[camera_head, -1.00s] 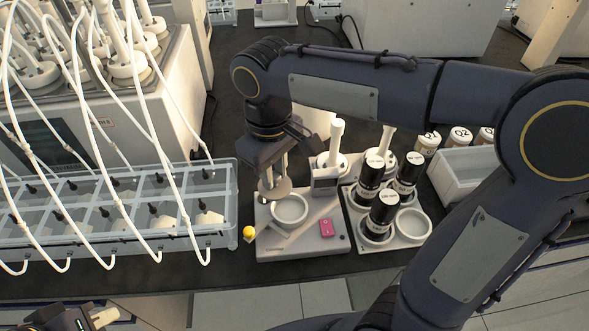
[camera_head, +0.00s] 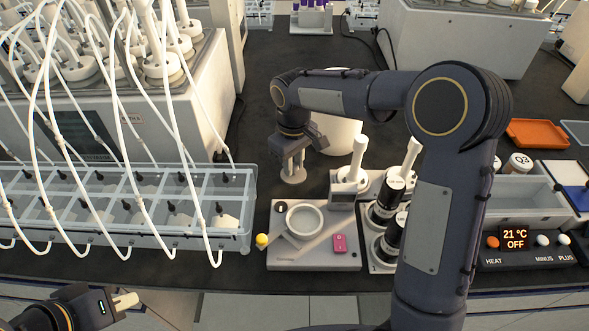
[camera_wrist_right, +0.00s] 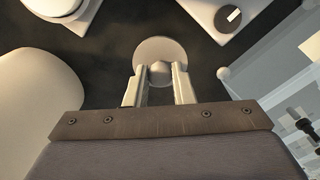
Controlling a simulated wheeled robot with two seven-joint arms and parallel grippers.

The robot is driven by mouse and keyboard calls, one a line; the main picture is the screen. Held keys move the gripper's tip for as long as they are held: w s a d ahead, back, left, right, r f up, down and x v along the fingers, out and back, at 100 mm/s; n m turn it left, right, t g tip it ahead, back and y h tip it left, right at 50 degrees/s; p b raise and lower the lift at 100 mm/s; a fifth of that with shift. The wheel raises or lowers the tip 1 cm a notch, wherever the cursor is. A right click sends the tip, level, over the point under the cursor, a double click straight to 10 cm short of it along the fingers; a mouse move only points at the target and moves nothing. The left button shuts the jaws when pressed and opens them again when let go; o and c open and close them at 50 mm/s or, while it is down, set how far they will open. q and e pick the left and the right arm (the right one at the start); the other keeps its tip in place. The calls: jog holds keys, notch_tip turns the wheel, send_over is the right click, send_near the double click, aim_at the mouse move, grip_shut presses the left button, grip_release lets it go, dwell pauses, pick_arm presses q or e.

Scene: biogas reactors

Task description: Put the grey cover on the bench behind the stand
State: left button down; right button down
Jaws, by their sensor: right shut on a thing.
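The grey cover (camera_head: 293,177) is a small round disc with a knob on top. My right gripper (camera_head: 294,160) is shut on its knob. It holds the cover behind the grey stand (camera_head: 339,215), over the dark bench top (camera_head: 255,135). I cannot tell whether the disc touches the bench. The stand carries a round white dish (camera_head: 304,221) and a pink switch, with a yellow ball at its left corner. In the right wrist view the cover (camera_wrist_right: 152,48) sits between the fingertips. My left gripper (camera_head: 124,302) is low at the left; its jaw opening is unclear.
A clear compartment tray (camera_head: 120,255) with white tubes lies left of the stand. A white cylinder (camera_head: 335,133) stands behind my right gripper. A probe holder (camera_head: 352,180) and black-capped bottles (camera_head: 386,205) are to the right. Dark bench is bare around the cover.

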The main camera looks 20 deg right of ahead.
aim_at(295, 172)
jog(key=shift+w+d+f, duration=0.1)
jog(key=shift+w+f, duration=0.05)
jog(key=shift+f, duration=0.1)
jog(key=shift+w+d+f, duration=0.1)
jog(key=shift+w+f, duration=0.1)
jog(key=shift+f, duration=1.6)
jog(key=c, duration=1.2)
grip_release()
jog(key=shift+f, duration=0.15)
jog(key=shift+c, duration=0.2)
